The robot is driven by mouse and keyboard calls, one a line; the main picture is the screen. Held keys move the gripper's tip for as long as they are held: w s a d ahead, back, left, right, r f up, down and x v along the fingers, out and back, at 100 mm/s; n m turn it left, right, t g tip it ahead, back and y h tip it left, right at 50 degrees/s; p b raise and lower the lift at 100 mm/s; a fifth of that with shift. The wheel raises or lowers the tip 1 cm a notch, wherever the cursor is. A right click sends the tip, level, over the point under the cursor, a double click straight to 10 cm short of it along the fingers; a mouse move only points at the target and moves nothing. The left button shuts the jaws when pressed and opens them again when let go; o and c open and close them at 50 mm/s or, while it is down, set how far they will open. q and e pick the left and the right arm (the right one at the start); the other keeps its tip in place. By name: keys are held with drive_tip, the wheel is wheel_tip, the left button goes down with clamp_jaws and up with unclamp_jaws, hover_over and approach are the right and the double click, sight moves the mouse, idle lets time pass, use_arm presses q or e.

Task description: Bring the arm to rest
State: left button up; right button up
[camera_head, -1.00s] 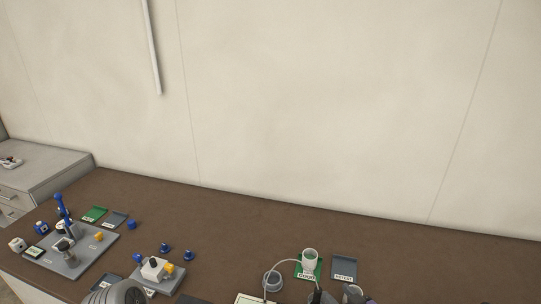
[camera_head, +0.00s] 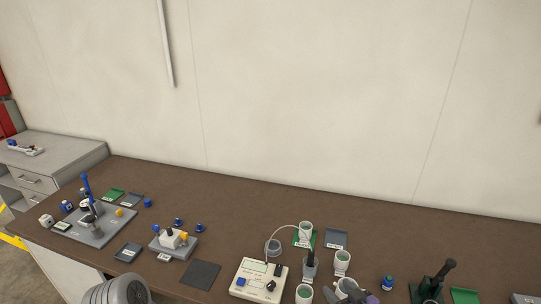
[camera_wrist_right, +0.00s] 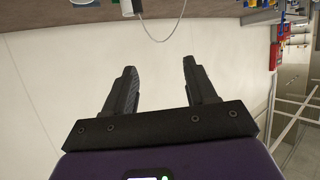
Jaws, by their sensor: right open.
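My right gripper shows in the wrist view (camera_wrist_right: 159,68) with its two dark fingers apart and nothing between them. In the head view only a grey and purple part of my right arm shows, at the bottom edge among white cups, one of them a cup (camera_head: 342,262) just above it. Whether it touches them I cannot tell. A rounded grey part, probably of my left arm, shows at the bottom left; my left gripper is not in view.
A brown bench (camera_head: 250,205) runs along a pale wall. A cream meter box (camera_head: 258,279) with a cable, a dark mat (camera_head: 200,275), a grey fixture plate (camera_head: 95,232) and a dark green stand (camera_head: 430,289) are on it. The bench's back strip is mostly clear.

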drive_tip(key=s+a+f+m+g+h+b, duration=0.1)
drive_tip(key=s+f+m+g+b, duration=0.2)
drive_tip(key=f, duration=1)
drive_tip(key=s+a+f+m+g+h+b, duration=0.1)
drive_tip(key=s+a+f+g+b, duration=0.2)
drive_tip(key=f, duration=1)
use_arm(q)
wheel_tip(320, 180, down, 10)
drive_tip(key=b, duration=0.3)
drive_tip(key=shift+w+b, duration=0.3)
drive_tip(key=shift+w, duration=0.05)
use_arm(e)
drive_tip(key=s+a+f+m+g+y, duration=0.1)
drive_tip(key=s+a+f+g, duration=0.1)
drive_tip(key=s+f, duration=0.4)
drive_tip(key=s+a+f+m+g, duration=0.1)
drive_tip(key=s+a+f+g, duration=0.2)
drive_tip(key=s+f+g, duration=0.1)
drive_tip(key=s+f, duration=0.1)
drive_tip(key=s, duration=0.1)
drive_tip(key=shift+s+f+m+y, duration=0.3)
drive_tip(key=shift+s+f+y, duration=0.1)
